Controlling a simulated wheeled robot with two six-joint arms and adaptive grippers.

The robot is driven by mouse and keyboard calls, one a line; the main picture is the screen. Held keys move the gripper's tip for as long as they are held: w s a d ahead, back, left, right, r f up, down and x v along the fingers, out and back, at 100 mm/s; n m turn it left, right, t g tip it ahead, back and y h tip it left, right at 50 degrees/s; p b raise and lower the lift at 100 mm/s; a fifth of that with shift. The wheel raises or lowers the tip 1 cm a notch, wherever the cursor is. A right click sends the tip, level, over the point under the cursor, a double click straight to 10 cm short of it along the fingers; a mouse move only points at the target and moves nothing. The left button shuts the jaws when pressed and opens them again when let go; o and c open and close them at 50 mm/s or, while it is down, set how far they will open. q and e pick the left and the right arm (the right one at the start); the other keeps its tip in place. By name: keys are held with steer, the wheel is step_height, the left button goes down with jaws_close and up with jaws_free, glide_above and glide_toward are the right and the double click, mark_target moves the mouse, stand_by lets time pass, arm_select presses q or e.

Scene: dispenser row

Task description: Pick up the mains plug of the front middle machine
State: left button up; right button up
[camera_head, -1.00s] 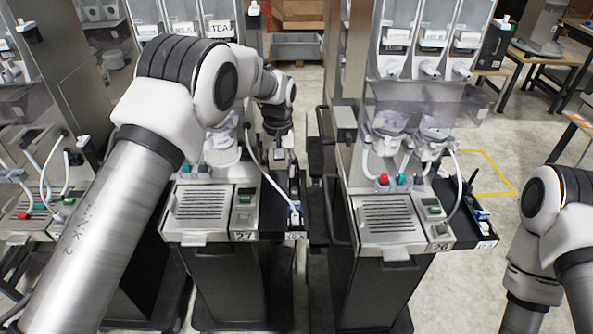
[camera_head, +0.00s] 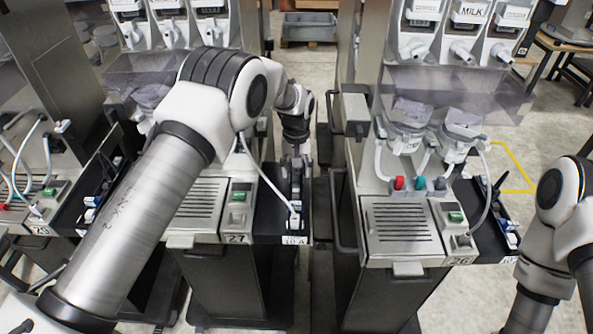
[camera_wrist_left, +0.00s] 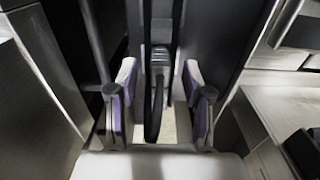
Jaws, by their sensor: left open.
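The front middle machine, labelled 27 (camera_head: 205,207), has a narrow black tray (camera_head: 268,222) along its right side. A small white and blue connector (camera_head: 295,220) with a white cable sits at the tray's front end. My left gripper (camera_head: 297,180) is over this tray, behind that connector, pointing down. In the left wrist view the left gripper (camera_wrist_left: 159,88) is open, its pads apart on both sides of a dark, upright piece with a ridged grey end (camera_wrist_left: 160,55) and a black cord (camera_wrist_left: 153,115). I cannot tell whether this is the mains plug. My right gripper is out of view.
Machine 26 (camera_head: 402,225) stands to the right, with its own side tray (camera_head: 495,240). A dark vertical rail (camera_head: 335,205) stands in the narrow gap between the machines. Another machine (camera_head: 25,222) is at the left. My right arm is at the right edge.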

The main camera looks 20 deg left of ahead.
mark_target(296, 170)
arm_select(q)
steer(key=shift+f, duration=0.4)
jaws_close()
steer(key=shift+r+b, duration=0.3)
steer(key=shift+r, duration=0.05)
step_height(296, 170, up, 9)
steer(key=b, duration=0.2)
steer(key=shift+r+b, duration=0.15)
steer(key=shift+b, duration=0.2)
steer(key=shift+r+p, duration=1.05)
steer(key=shift+p, duration=0.1)
